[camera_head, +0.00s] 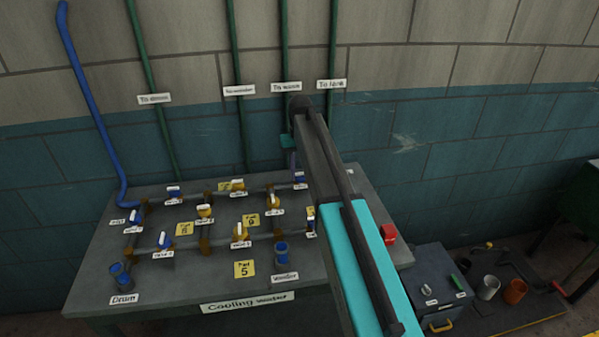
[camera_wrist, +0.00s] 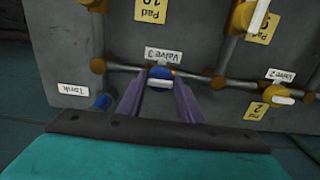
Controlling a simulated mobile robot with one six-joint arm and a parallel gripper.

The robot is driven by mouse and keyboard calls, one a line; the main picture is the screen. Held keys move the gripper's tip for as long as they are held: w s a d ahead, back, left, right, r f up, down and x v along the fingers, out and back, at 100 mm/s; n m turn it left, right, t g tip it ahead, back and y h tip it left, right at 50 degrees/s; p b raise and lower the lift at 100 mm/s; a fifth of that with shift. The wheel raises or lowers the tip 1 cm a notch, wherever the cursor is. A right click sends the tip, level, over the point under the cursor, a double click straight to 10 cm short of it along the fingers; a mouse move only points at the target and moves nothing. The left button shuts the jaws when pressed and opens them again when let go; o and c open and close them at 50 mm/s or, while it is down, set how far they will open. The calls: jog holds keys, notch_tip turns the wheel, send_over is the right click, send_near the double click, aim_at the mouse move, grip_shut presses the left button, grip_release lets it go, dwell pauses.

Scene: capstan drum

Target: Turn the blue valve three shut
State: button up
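The blue valve three (camera_wrist: 160,72) has a pale bar handle and sits on a pipe beside its upside-down "Valve 3" label (camera_wrist: 163,56) in the wrist view. The handle lies roughly along the pipe. My gripper (camera_wrist: 159,80) has its two purple fingers apart, one on each side of the valve. I cannot tell whether either finger touches the handle. In the head view the valve (camera_head: 300,178) is at the back right of the bench, and my gripper (camera_head: 293,168) reaches down to it from behind.
The bench (camera_head: 187,281) carries several other blue and yellow valves on pipes, with yellow pads. My arm hides the bench's right part. A yellow valve (camera_wrist: 284,98) and a blue fitting by the "Tank" label (camera_wrist: 78,89) flank valve three. A red button (camera_head: 388,233) is at the right edge.

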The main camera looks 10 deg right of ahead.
jog(key=c, duration=0.3)
jog(key=shift+m, duration=0.5)
jog(key=m, duration=0.3)
jog(key=shift+m, duration=0.3)
jog(key=m, duration=0.8)
jog(key=shift+m, duration=0.3)
jog(key=m, duration=0.4)
jog(key=shift+m+p, duration=0.3)
jog(key=shift+m, duration=0.1)
